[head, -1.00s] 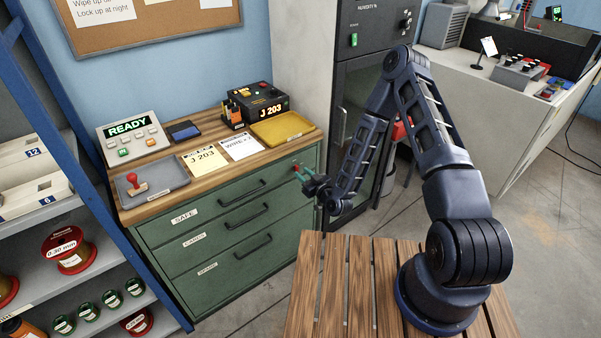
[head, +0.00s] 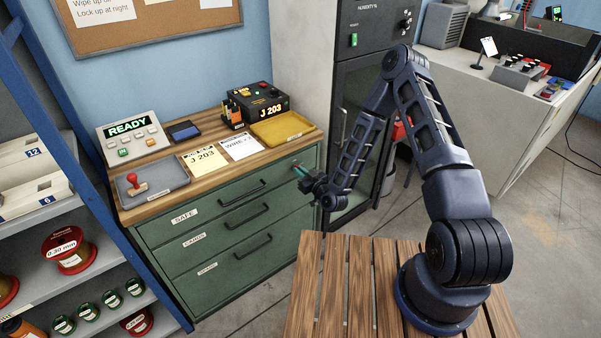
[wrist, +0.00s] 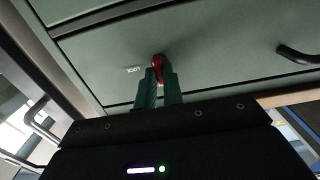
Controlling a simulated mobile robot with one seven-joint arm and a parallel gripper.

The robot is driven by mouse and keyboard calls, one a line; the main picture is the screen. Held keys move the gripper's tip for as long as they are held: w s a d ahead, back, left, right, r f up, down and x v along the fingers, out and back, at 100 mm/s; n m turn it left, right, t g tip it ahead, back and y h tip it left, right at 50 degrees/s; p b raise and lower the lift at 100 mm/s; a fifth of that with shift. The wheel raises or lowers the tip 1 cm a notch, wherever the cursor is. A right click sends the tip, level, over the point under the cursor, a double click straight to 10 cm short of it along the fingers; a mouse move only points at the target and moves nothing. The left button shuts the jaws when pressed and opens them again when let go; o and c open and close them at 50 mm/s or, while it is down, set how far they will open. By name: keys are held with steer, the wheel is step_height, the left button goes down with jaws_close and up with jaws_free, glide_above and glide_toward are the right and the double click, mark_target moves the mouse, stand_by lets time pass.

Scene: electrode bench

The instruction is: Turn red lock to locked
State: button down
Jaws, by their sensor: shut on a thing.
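The red lock (wrist: 158,66) is a small red lever on the top drawer front of the green cabinet (head: 225,248), beside a white label reading LOCK (wrist: 134,69). My gripper (wrist: 159,86) has green fingers closed around the red lever in the wrist view. In the head view my gripper (head: 299,172) reaches the right end of the top drawer front. There the red lock is too small and covered to make out. The exact angle of the lever is partly hidden by the fingers.
The drawers have black handles (head: 242,194), the top one labelled SAFE (head: 184,217). On the worktop are a grey tray (head: 165,178) with a red stamp, a yellow tray (head: 285,129) and a READY panel (head: 131,138). A slatted wooden table (head: 335,285) stands in front.

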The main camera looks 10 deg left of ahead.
steer(key=shift+m, duration=0.3)
steer(key=shift+w+d+f+m, duration=0.1)
steer(key=shift+m, duration=4)
steer(key=shift+w+d+f+m, duration=0.1)
steer(key=shift+m, duration=4)
steer(key=shift+a, duration=0.1)
steer(key=c, duration=1.5)
jaws_free()
steer(key=shift+s, duration=0.1)
steer(key=v, duration=1)
steer(key=shift+s+d+r, duration=0.1)
steer(key=shift+s+d, duration=0.15)
steer(key=shift+d, duration=0.05)
